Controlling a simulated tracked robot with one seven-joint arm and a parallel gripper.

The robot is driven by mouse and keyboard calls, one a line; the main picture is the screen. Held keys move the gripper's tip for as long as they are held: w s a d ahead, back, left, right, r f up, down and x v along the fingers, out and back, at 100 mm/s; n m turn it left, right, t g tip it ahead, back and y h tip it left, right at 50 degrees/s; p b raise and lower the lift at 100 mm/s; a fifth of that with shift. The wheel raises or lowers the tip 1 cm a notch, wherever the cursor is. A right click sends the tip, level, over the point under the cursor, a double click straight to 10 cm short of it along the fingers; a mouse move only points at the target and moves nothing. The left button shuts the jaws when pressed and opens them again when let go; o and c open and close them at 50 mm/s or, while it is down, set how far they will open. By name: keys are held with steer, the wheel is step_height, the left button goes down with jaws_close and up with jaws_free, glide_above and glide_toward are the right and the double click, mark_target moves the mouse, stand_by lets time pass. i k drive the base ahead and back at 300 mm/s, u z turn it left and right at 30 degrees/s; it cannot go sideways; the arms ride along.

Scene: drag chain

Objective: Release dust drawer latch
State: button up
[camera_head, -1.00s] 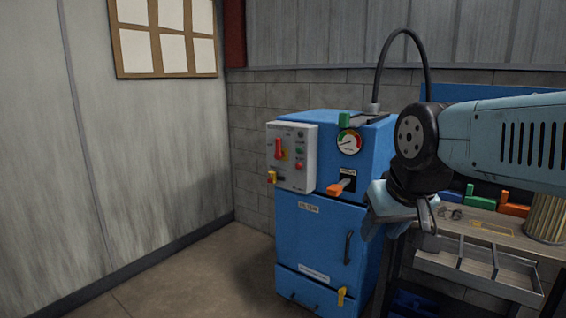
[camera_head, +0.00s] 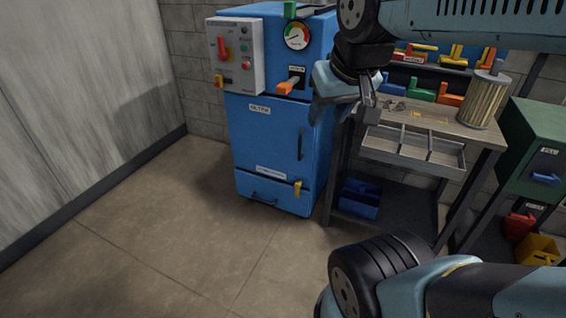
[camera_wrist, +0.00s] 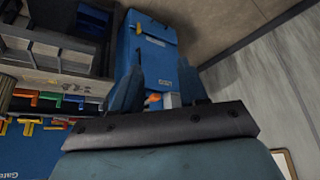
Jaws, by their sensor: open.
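The blue cabinet (camera_head: 265,140) stands against the wall; it also shows upside down in the wrist view (camera_wrist: 155,65). Its dust drawer (camera_head: 262,188) is at the bottom and looks closed. The yellow latch (camera_head: 297,188) sits upright at the drawer's upper right; it shows small in the wrist view (camera_wrist: 138,28). My gripper (camera_head: 343,108) is open and empty, well above the latch and to its right in the head view, in front of the cabinet's right side. In the wrist view its two fingers (camera_wrist: 158,85) stand apart with the cabinet between and beyond them.
An orange-handled lever (camera_head: 288,87) and a control box (camera_head: 236,55) are on the cabinet's upper front. A black door handle (camera_head: 300,144) is above the drawer. A workbench (camera_head: 480,134) with a divided tray (camera_head: 412,150) stands at right. The floor (camera_head: 190,240) in front is clear.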

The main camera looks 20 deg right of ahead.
mark_target(298, 185)
steer(key=k, duration=1.3)
steer(key=z, duration=0.45)
steer(key=i, duration=2.1)
steer(key=u, duration=0.25)
